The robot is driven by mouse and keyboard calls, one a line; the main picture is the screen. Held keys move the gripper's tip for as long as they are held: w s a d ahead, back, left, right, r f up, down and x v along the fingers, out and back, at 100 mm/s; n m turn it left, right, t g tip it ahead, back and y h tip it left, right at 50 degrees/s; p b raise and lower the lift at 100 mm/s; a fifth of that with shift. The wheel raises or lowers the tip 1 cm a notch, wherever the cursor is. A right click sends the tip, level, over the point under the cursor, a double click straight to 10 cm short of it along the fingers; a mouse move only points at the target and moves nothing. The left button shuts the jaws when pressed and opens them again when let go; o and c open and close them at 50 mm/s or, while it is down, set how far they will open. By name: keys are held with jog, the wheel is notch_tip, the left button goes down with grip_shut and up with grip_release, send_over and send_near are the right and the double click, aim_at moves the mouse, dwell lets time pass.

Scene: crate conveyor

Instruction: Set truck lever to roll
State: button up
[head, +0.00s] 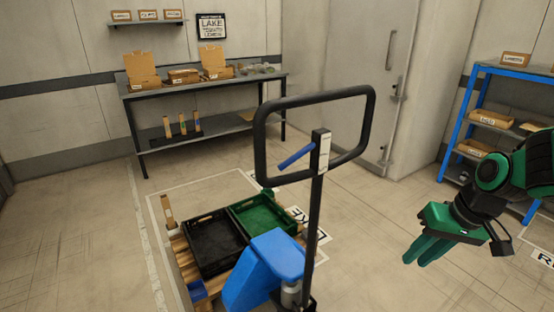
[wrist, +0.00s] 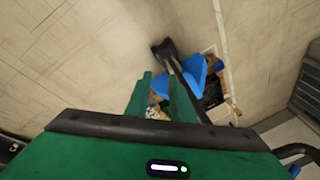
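The pallet truck's blue lever (head: 296,157) sits on a light plate at the top of the upright black shaft, inside the looped black handle (head: 262,140). It points down and to the left. The truck's blue body (head: 262,270) stands at the bottom middle. My gripper (head: 414,262) hangs at the right, fingers down, well apart from the handle and lever. In the wrist view its two green fingers (wrist: 160,88) are apart with nothing held between them. The truck's blue body (wrist: 195,74) and dark handle (wrist: 164,48) show beyond them; I cannot make out the lever there.
A wooden pallet (head: 180,256) carries a black crate (head: 214,246) and a green crate (head: 262,218) beside the truck. A workbench (head: 200,90) stands at the back wall. A blue shelf (head: 460,110) stands at the right. Floor between handle and gripper is clear.

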jog(key=w+a+n+t+y, duration=0.1)
jog(key=w+a+n+y, duration=0.15)
jog(key=w+a, duration=0.5)
jog(key=m+t+y, duration=0.2)
jog(key=t+y, duration=0.2)
jog(key=y, duration=0.7)
send_near(294, 161)
jog(key=x, duration=0.4)
jog(key=shift+w+a+f, duration=0.2)
jog(key=shift+a, duration=0.1)
jog(key=x, duration=1)
jog(key=shift+w, duration=0.15)
jog(key=shift+a+r, duration=0.1)
jog(key=shift+r, duration=0.05)
jog(key=shift+c, duration=0.4)
grip_shut()
